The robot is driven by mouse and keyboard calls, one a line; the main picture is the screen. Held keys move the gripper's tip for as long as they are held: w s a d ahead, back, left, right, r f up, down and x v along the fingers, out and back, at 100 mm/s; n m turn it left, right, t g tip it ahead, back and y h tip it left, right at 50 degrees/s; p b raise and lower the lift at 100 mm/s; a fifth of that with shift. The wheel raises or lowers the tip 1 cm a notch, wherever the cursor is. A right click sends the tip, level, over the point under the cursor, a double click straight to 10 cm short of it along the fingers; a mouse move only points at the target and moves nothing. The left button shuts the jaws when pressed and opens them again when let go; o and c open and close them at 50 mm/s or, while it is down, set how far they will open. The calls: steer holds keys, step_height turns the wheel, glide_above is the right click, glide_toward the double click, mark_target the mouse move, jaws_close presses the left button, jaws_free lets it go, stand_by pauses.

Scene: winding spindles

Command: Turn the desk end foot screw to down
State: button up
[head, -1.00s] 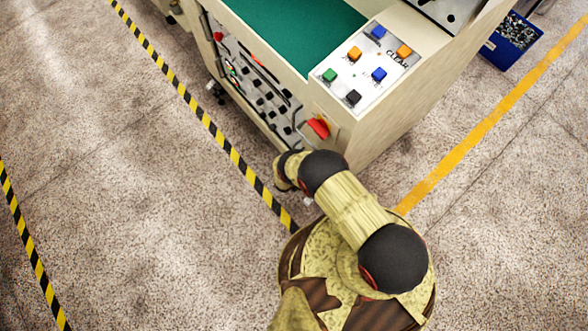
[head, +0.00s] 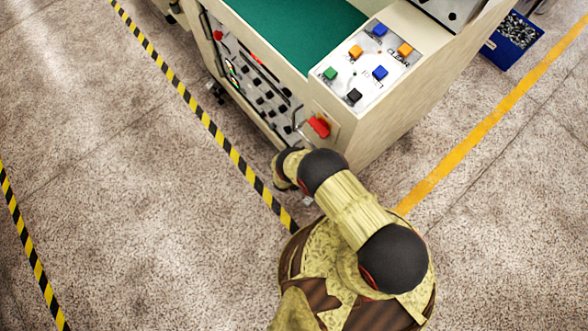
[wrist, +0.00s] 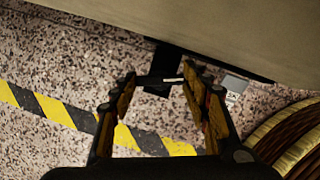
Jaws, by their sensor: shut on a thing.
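In the wrist view, the foot screw (wrist: 172,80) is a dark piece with a pale bar, low under the machine's bottom edge. My gripper (wrist: 160,77) has its fingertips on either side of it and is shut on it, with a gap the width of the piece between the tips. A dark upright part (wrist: 172,56) rises from there toward the machine. Which way the screw is turned cannot be told. In the head view, my arm hides the gripper and the foot.
The desk (head: 385,125) has a green top (head: 300,30), coloured buttons and a red switch (head: 318,126). A small grey plate (wrist: 234,84) is right of the fingers. Black-and-yellow tape (head: 210,125) runs along the floor. A blue bin (head: 513,42) stands far right. Floor at left is clear.

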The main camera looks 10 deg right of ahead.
steer(key=m+b, duration=0.1)
steer(key=b, duration=0.1)
steer(key=m+b, duration=0.1)
steer(key=b, duration=0.1)
steer(key=shift+w+a+f+m+g+h, duration=0.1)
steer(key=shift+w+f+m+g+h, duration=0.1)
steer(key=shift+m+g+h, duration=0.15)
steer(key=shift+r+m+h+b, duration=0.25)
steer(key=shift+m+b, duration=0.5)
steer(key=shift+b, duration=0.25)
steer(key=o, duration=1.2)
steer(key=shift+s+g, duration=0.1)
steer(key=shift+g, duration=0.15)
steer(key=shift+c, duration=0.2)
steer(key=v, duration=1.2)
steer(key=shift+s+f, duration=0.1)
steer(key=shift+s, duration=0.05)
